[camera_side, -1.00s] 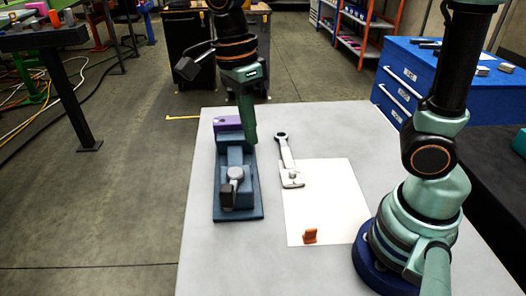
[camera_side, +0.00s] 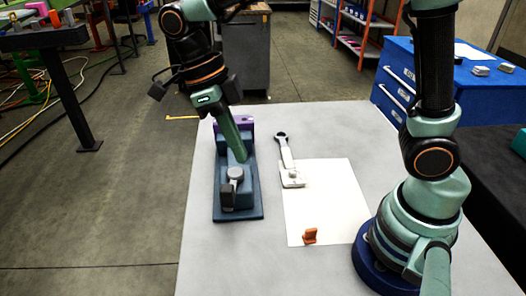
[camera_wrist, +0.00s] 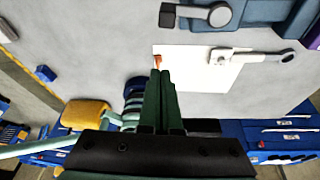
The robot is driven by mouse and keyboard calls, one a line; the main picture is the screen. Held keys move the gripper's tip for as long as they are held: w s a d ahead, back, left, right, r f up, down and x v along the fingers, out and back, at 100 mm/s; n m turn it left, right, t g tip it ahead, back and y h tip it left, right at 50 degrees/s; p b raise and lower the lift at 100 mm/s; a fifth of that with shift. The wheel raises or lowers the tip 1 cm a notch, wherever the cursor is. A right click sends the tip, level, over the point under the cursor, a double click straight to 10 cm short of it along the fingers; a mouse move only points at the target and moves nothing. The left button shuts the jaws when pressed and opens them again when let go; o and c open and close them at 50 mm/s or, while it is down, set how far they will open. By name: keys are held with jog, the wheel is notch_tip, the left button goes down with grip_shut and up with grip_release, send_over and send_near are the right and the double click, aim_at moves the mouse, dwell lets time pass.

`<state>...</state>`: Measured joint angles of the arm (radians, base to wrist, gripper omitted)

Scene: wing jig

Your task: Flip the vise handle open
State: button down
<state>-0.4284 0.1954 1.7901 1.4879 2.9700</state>
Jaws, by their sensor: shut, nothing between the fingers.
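The blue vise (camera_side: 250,205) stands at the left of the table in the side view and partly shows at the top right of the wrist view (camera_wrist: 262,12). Its handle (camera_side: 235,173) has a round grey knob and a dark end block, and lies low toward the near end of the vise; it also shows in the wrist view (camera_wrist: 218,15). A purple block (camera_side: 221,127) sits at the vise's far end, partly hidden by my gripper. My gripper (camera_side: 243,159) is shut and empty, its green fingers slanting down over the vise just behind the knob. I cannot tell whether they touch it.
A white sheet (camera_side: 325,215) lies right of the vise. A grey-white wrench-like part (camera_side: 288,165) lies at its far left edge, and a small orange piece (camera_side: 310,236) stands at its near edge. The table (camera_side: 225,260) in front of the vise is clear.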

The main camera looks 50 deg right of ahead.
jog(key=d+x, duration=0.1)
jog(key=x, duration=0.9)
jog(key=shift+w+a, duration=0.7)
jog(key=shift+w, duration=0.2)
jog(key=shift+w+a, duration=0.7)
jog(key=shift+w, duration=0.15)
jog(key=shift+a, duration=0.1)
